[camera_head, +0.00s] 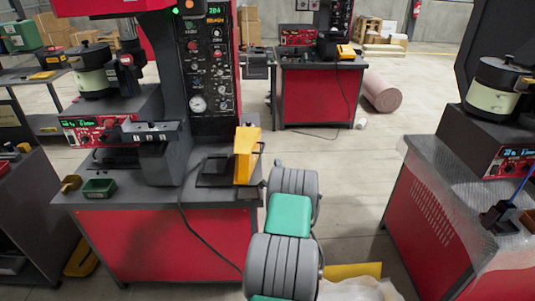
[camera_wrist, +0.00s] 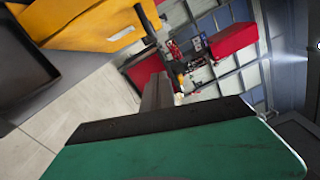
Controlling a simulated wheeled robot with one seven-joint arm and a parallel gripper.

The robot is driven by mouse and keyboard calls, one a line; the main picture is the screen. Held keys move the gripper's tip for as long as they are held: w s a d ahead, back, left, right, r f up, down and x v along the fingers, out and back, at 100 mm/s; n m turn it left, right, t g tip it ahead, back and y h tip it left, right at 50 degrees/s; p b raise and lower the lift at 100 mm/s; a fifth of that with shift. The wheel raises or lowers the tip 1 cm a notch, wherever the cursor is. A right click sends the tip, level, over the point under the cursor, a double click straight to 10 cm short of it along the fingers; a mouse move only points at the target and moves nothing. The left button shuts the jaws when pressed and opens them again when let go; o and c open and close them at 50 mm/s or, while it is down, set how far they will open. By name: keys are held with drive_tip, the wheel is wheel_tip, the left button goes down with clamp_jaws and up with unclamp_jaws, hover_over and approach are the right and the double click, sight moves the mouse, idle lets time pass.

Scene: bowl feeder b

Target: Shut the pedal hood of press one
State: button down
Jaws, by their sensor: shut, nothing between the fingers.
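A yellow pedal hood (camera_head: 246,153) stands raised, roughly upright, over a dark pedal base (camera_head: 215,172) on the right end of the near red press table. In the wrist view the yellow hood (camera_wrist: 95,24) fills the upper left, with the dark base (camera_wrist: 22,68) at the left edge. My gripper (camera_wrist: 157,88) is shut and empty in the wrist view. It is to the right of the hood and appears apart from it. In the head view my gripper is hidden by my arm, which reaches up right of the hood. I cannot read a press number.
The near press column (camera_head: 208,70) with its control panel stands behind the hood. A dark cable hangs over the table front. Another press table (camera_head: 320,92) with a yellow hood (camera_head: 346,51) is at the back.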

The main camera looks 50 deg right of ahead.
sight(250, 155)
drive_tip(key=w+d+r+p, duration=0.1)
drive_tip(key=w+p, duration=0.1)
drive_tip(key=w, duration=0.4)
drive_tip(key=shift+w+d+p, duration=0.25)
drive_tip(key=shift+d+p, duration=0.05)
drive_tip(key=shift+p, duration=0.1)
drive_tip(key=shift+r, duration=0.15)
